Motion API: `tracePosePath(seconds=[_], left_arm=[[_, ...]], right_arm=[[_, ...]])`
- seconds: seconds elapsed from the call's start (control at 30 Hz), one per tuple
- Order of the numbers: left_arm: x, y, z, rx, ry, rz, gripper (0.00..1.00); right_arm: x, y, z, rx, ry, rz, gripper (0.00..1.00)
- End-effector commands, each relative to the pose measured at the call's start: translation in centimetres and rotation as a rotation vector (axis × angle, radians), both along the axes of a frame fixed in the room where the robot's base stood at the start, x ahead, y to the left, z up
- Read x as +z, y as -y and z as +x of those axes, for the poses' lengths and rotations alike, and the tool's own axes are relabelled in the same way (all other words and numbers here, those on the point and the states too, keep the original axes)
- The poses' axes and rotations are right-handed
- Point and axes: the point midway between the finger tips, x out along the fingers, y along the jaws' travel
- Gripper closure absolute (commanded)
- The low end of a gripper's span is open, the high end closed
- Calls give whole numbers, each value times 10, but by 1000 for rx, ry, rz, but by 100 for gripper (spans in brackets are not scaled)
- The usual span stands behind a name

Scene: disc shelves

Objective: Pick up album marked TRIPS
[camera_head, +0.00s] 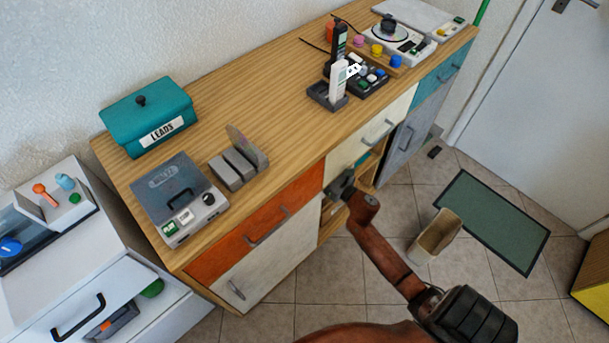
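No album with a readable TRIPS label shows in the head view. My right gripper (340,186) is small and grey, at the end of a red-brown arm from the lower right. It is at the front of the wooden cabinet (320,240), by the open shelf (362,176) beside the orange drawer (270,212). The gripper and arm hide part of the shelf, and its contents are too small to tell. Whether the fingers are open or shut does not show. My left gripper is not in view.
On the cabinet top are a teal LEADS box (148,112), a grey player (176,195), a slotted grey rack (236,168) with a thin disc-like item and a turntable (393,38). A beige bin (436,236) and green mat (492,220) are on the tiled floor.

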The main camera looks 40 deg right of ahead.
Motion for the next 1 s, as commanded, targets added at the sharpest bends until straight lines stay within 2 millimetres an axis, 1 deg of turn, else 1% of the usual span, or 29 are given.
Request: tracePosePath(seconds=[0.23, 0.27, 0.9, 0.97, 1.0], left_arm=[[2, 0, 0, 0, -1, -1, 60], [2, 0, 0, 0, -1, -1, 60], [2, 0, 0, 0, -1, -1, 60], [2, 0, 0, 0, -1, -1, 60], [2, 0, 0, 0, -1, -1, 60]], right_arm=[[0, 1, 2, -1, -1, 1, 51], [0, 1, 1, -1, -1, 1, 52], [0, 1, 1, -1, -1, 1, 96], [0, 1, 1, -1, -1, 1, 100], [0, 1, 1, -1, -1, 1, 100]])
